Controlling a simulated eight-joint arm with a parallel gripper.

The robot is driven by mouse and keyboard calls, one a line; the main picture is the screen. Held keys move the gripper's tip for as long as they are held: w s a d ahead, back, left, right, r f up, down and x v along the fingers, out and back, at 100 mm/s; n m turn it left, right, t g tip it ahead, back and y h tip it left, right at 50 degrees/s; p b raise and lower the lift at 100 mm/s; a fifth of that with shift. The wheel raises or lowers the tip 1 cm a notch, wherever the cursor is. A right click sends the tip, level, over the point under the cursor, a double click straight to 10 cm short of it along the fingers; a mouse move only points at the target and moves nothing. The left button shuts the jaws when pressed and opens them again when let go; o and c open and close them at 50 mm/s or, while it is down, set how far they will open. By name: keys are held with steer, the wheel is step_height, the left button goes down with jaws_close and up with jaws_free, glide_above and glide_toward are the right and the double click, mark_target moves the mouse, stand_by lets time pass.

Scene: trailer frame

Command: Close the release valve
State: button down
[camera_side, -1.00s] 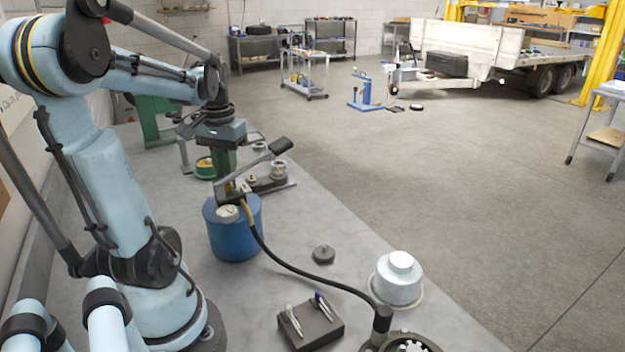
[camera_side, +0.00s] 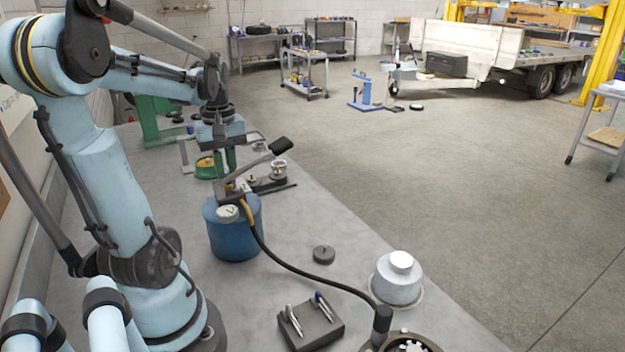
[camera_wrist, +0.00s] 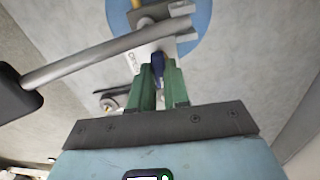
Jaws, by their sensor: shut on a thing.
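A blue pump (camera_side: 236,243) stands upright on the bench in the side view, with a round gauge, a lever handle (camera_side: 262,166) and a black hose on its top. My gripper (camera_side: 224,178) points down at the pump's top, behind the lever. In the wrist view my gripper's green fingers (camera_wrist: 160,80) are shut on a small dark blue knob, which I take to be the release valve (camera_wrist: 158,66). The grey lever (camera_wrist: 85,62) passes close beyond the fingertips. The valve is too small and covered to make out in the side view, and its turn position cannot be told.
The hose (camera_side: 290,270) runs across the bench to a fitting at the front. A dark block with pens (camera_side: 312,323), a black cap (camera_side: 323,255) and a silver canister (camera_side: 398,280) stand to the right. Small parts (camera_side: 268,180) lie behind the pump.

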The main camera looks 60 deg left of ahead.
mark_target(227, 174)
steer(key=shift+n, duration=0.3)
steer(key=c, duration=1.1)
jaws_free()
steer(key=shift+r, duration=0.1)
step_height(227, 174, up, 12)
